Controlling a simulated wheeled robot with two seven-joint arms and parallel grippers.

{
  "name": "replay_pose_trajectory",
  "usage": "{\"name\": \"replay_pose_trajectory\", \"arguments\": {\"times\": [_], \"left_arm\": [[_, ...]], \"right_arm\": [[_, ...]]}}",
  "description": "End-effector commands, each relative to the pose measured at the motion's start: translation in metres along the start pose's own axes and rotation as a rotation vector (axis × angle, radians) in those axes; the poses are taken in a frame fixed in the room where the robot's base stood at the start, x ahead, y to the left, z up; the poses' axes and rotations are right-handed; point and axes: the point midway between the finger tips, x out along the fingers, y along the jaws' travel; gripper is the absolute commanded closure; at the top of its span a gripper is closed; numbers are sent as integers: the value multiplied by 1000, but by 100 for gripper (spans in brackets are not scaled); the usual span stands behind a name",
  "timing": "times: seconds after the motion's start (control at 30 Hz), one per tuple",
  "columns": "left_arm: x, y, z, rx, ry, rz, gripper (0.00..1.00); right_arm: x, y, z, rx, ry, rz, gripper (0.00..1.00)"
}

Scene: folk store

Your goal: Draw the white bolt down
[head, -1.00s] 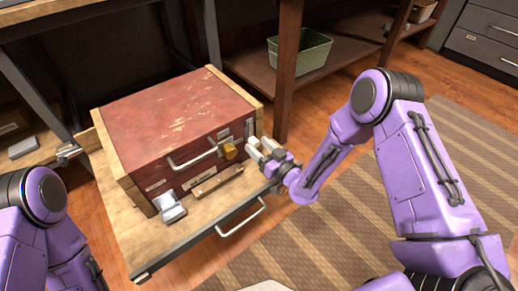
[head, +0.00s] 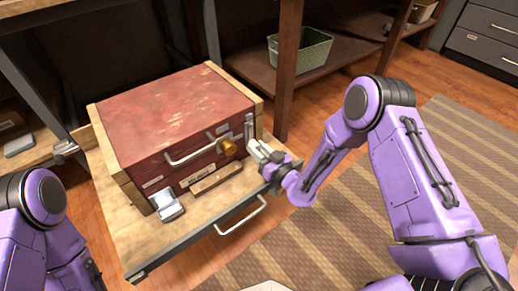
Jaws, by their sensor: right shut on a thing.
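A wooden chest with a worn red top (head: 170,108) sits on a pale wooden drawer board (head: 190,229). A pale upright strip (head: 249,126), which looks like the white bolt, is at the right end of the chest's front. My right gripper (head: 256,149) is at the lower part of this strip, shut on it; the fingers hide the exact contact. A brass knob (head: 228,147) sticks out of the front just left of the gripper. My left arm shows at the lower left, but its gripper is out of view.
A white bar handle (head: 192,155) crosses the chest's front. A small open grey box (head: 169,206) and a wooden strip (head: 216,179) lie before it. The drawer's handle (head: 241,217) sticks out in front. A shelf post (head: 290,70) stands behind right.

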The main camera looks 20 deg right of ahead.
Motion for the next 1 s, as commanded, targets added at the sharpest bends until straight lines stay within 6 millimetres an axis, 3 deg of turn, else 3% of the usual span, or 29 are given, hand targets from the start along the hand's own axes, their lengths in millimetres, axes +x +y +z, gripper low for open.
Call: {"name": "replay_pose_trajectory", "arguments": {"times": [0.17,0.2,0.27,0.53,0.63,1.0], "left_arm": [[-1,0,-1,-1,0,0,30],[-1,0,-1,-1,1,0,30],[-1,0,-1,0,1,0,30],[-1,0,-1,0,1,0,30],[-5,0,-2,0,1,0,30],[-21,-2,-11,2,5,0,30]], "right_arm": [[-3,0,4,-2,-15,0,100],[-3,0,4,-2,-15,0,59],[-3,0,4,-2,-14,0,43],[-3,0,2,-1,-11,0,43],[-11,0,1,-2,-12,1,43],[-93,0,1,0,-15,2,43]]}}
